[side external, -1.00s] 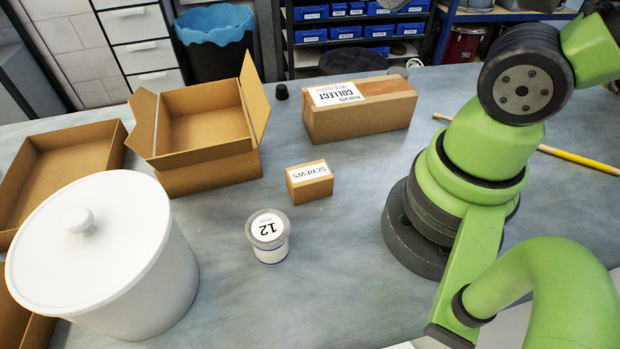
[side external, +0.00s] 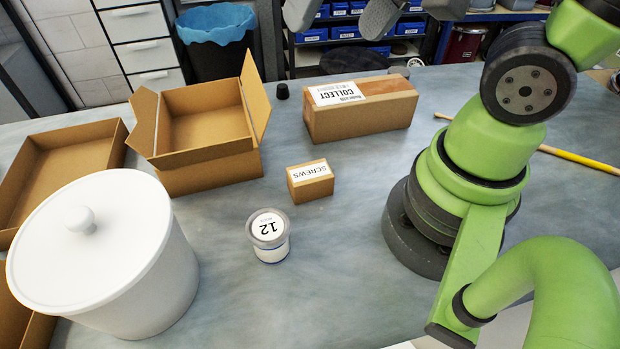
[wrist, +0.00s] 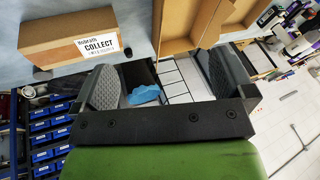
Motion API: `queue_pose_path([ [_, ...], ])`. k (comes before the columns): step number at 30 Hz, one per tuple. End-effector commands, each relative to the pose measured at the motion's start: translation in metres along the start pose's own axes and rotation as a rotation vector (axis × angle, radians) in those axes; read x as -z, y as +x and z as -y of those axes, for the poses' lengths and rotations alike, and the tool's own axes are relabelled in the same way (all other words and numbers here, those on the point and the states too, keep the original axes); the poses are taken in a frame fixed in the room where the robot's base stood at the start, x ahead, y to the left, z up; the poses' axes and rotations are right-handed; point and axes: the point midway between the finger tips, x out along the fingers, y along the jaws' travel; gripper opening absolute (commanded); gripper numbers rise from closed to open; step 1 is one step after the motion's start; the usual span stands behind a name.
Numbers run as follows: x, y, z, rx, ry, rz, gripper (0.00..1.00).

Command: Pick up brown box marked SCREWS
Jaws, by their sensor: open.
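The small brown box marked SCREWS (side external: 310,180) stands upright on the bench in the middle of the side external view, its white label on top. I do not see it in the wrist view. My gripper (side external: 340,12) is at the top edge of the side external view, partly cut off, high up and well away from the box. In the wrist view its two grey padded fingers (wrist: 170,80) are spread wide with nothing between them.
A larger box marked COLLECT (side external: 360,106) stands behind the SCREWS box. A jar marked 12 (side external: 268,236) is in front of it. An open carton (side external: 208,163) and a white lidded drum (side external: 150,290) are to the left.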

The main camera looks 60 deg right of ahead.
Motion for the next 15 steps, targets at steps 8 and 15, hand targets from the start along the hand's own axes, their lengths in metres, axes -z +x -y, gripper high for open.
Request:
queue_pose_path([
  [8, -0.004, 0.092, -0.009, -0.192, 0.117, 0.187, 1.00],
  [15, -0.027, 0.150, -0.024, -0.309, 0.178, 0.281, 1.00],
])
